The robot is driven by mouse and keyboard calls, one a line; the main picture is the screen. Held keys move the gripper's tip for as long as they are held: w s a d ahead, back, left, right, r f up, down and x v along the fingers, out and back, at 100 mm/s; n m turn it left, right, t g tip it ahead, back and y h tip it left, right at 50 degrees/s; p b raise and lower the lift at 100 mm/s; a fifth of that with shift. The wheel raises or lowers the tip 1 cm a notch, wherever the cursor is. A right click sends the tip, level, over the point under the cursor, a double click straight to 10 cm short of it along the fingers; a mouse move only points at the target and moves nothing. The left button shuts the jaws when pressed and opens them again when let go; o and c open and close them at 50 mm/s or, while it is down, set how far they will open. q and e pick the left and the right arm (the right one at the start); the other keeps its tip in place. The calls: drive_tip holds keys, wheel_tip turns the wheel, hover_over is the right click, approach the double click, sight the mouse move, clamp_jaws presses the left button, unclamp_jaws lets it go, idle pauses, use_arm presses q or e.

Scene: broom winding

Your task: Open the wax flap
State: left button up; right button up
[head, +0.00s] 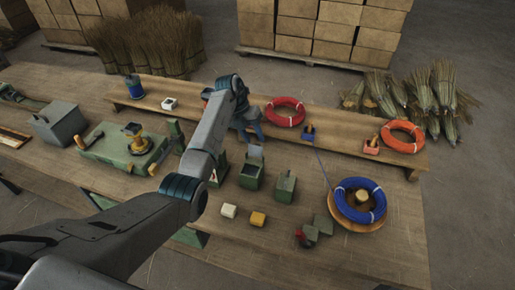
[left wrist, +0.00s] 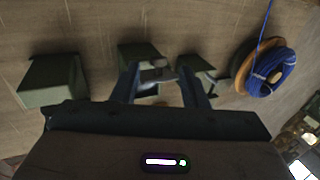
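A green box (head: 251,176) stands on the bench in the middle of the head view, with a dark top and a grey plate (head: 256,151) at its back edge. A second green box (head: 286,187) stands to its right. I cannot tell for sure which part is the wax flap. My left gripper (head: 250,133) points down just behind the first box. In the left wrist view my left gripper (left wrist: 159,72) has its fingers apart, with small grey parts between and beside the tips; contact is unclear. My right gripper is not in view.
A blue coil (head: 345,206) lies on a round wooden spool at the right, with a blue line running up from it. White (head: 229,211) and yellow (head: 258,219) blocks lie in front of the boxes. A raised shelf (head: 340,140) with red and orange coils runs behind.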

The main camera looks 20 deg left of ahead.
use_arm(q)
drive_tip(key=shift+b+v, duration=0.55)
drive_tip(key=shift+v, duration=1.7)
drive_tip(key=shift+d, duration=0.1)
